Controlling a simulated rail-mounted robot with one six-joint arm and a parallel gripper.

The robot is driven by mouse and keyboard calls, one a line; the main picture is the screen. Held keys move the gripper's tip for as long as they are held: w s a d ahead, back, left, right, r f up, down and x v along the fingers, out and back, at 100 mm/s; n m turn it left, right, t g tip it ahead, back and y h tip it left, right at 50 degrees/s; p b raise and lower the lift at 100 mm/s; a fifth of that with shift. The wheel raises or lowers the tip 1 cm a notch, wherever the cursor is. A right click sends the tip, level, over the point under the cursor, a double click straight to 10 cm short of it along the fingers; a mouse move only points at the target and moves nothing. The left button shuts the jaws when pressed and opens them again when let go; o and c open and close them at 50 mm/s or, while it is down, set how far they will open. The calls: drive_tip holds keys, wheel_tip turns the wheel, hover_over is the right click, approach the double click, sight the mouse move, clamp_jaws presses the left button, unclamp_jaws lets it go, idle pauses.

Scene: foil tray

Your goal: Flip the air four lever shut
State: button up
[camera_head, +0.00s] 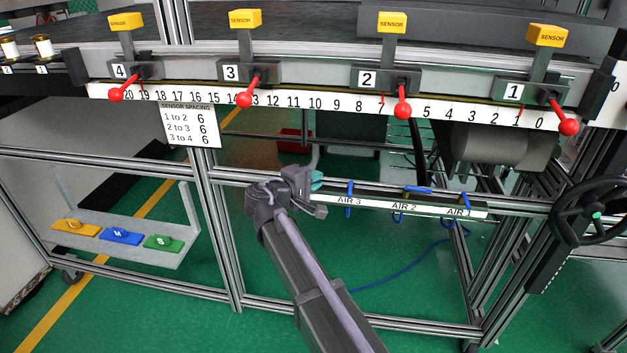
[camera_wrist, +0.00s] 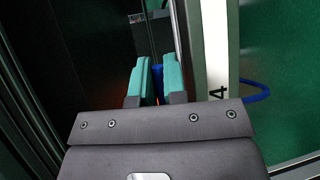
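The air four lever (camera_wrist: 157,77) shows in the wrist view as a narrow blue strip between my gripper's two teal fingers. My gripper (camera_wrist: 156,74) is nearly closed, and the blue fills the small gap between the fingers. Beside it is the white label strip with a "4" (camera_wrist: 217,92). In the head view my gripper (camera_head: 317,180) is at the left end of the white air label strip (camera_head: 375,205). There my gripper hides the air four lever and its label. The lever's exact angle cannot be told.
The air 3 lever (camera_head: 349,198) stands upright just right of my gripper. The air 2 lever (camera_head: 418,189) lies along the strip, and the air 1 lever (camera_head: 465,201) is farther right. A frame rail (camera_head: 240,180) runs behind. Sensors with red knobs (camera_head: 244,99) are above.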

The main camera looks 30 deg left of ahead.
clamp_jaws()
drive_tip(key=shift+w+d+n+y, duration=0.15)
drive_tip(key=shift+n+y, duration=0.25)
drive_tip(key=shift+y, duration=0.3)
drive_tip(key=shift+w+a+n+y, duration=0.3)
drive_tip(key=shift+n+y, duration=0.4)
drive_tip(key=shift+y, duration=0.2)
drive_tip(key=shift+o, duration=1.7)
unclamp_jaws()
drive_tip(key=shift+s, duration=0.15)
drive_tip(key=s+r+p, duration=0.2)
drive_tip(key=s, duration=0.8)
drive_tip(key=shift+s+d, duration=0.2)
